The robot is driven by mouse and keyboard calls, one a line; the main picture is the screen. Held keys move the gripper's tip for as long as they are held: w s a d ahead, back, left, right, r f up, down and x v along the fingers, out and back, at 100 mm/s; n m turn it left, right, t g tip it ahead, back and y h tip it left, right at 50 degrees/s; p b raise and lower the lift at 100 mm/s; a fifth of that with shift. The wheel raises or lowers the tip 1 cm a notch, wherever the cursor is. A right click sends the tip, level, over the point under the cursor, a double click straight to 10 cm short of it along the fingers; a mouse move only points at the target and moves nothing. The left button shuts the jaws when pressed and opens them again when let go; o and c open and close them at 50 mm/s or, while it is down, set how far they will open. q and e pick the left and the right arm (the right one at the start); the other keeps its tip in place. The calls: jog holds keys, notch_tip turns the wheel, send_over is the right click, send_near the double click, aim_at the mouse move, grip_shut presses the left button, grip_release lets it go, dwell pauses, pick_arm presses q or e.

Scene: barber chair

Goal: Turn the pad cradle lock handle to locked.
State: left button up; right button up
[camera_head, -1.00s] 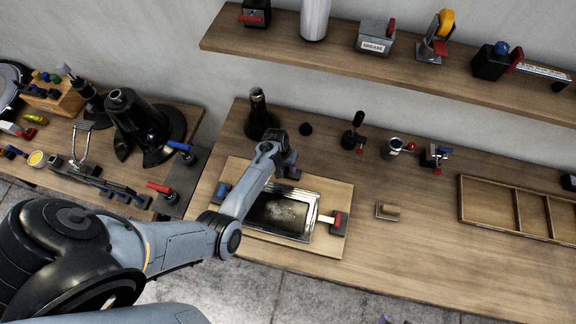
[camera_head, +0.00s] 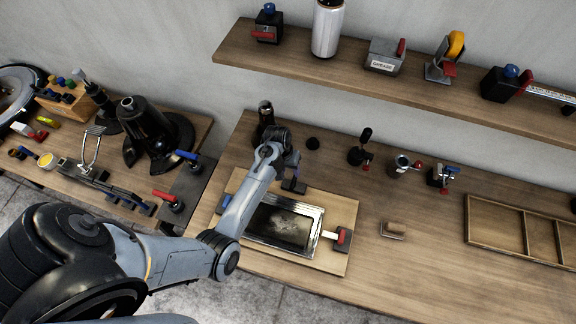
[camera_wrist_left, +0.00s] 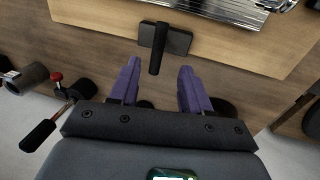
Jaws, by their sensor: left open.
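The pad cradle (camera_head: 338,215) is a pale wooden board on the bench with a metal-framed dark pad (camera_head: 282,226). In the left wrist view a black block with a short black handle (camera_wrist_left: 157,46) sits at the board's edge; I take it as the lock handle. My left gripper (camera_wrist_left: 159,68) is open there, with two purple fingers. The handle's end lies between the fingertips, with no clear contact on either side.
A red-handled block (camera_head: 342,238) is at the board's right and a blue handle (camera_head: 226,201) at its left. Black bottle (camera_head: 266,115), small lever devices (camera_head: 362,148) and a wooden tray (camera_head: 498,252) stand on the bench. A shelf (camera_head: 350,75) hangs behind. Front bench is clear.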

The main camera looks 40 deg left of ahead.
pick_arm(q)
jog(key=shift+s+a+r, duration=0.1)
jog(key=shift+r, duration=0.55)
jog(key=shift+s+a+r, duration=0.1)
jog(key=shift+r, duration=0.5)
jog(key=shift+f, duration=0.1)
jog(key=s+f, duration=0.1)
jog(key=s, duration=0.4)
jog(key=s+a+f+m+g+y+p, duration=0.1)
jog(key=s+f, duration=0.1)
jog(key=s, duration=0.4)
jog(key=s+f+m+g+y, duration=0.1)
jog(key=s, duration=0.5)
jog(key=shift+a+f, duration=0.15)
jog(key=shift+f, duration=0.2)
jog(key=s+d+r+m+t, duration=0.2)
jog(key=d+r, duration=0.4)
jog(key=r, duration=0.3)
jog(key=s+d+r+m+t+p, duration=0.1)
jog(key=d+r+m+t, duration=0.1)
jog(key=d+r, duration=0.4)
notch_tip(320, 180, up, 4)
jog(key=shift+s+d+r+m+t, duration=0.1)
jog(key=shift+s+d+m+t, duration=0.25)
jog(key=shift+m, duration=0.45)
